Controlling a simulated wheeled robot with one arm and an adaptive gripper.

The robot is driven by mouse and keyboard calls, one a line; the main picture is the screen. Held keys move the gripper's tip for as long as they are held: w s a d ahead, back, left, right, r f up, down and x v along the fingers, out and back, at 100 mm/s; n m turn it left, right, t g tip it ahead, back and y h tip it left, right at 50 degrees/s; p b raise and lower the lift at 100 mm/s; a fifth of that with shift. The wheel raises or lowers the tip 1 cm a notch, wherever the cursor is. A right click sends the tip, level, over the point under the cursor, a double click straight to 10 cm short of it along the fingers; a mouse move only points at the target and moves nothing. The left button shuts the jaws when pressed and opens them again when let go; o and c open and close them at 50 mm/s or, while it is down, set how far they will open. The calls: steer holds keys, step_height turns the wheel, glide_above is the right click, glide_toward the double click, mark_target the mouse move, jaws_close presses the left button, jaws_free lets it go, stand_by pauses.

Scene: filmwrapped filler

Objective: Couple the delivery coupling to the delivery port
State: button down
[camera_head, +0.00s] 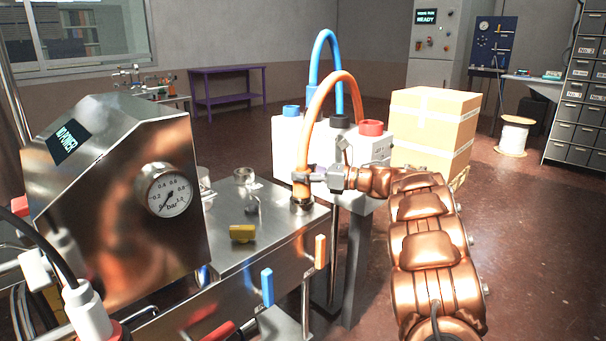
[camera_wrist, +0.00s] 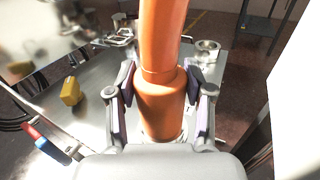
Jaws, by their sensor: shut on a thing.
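The delivery coupling appears to be the orange sleeve (camera_head: 301,190) at the end of an orange hose (camera_head: 318,94). It also fills the middle of the wrist view (camera_wrist: 160,108). My gripper (camera_head: 306,177) is shut on it, with one finger on each side in the wrist view (camera_wrist: 159,103). The coupling stands about upright over a round metal fitting (camera_head: 302,203) at the corner of the steel bench, probably the delivery port. The fitting is mostly hidden beneath the coupling, and I cannot tell whether the two are locked together.
A steel housing (camera_head: 115,190) with a pressure gauge (camera_head: 168,190) stands left on the bench (camera_head: 225,260). A yellow block (camera_head: 242,233) lies on top. Blue (camera_head: 267,287) and orange (camera_head: 320,251) handles stand at the front. White containers (camera_head: 288,150) and a cardboard box (camera_head: 432,130) stand behind.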

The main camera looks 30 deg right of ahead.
steer(key=shift+f, duration=0.1)
steer(key=shift+c, duration=1.8)
jaws_free()
steer(key=v, duration=1.2)
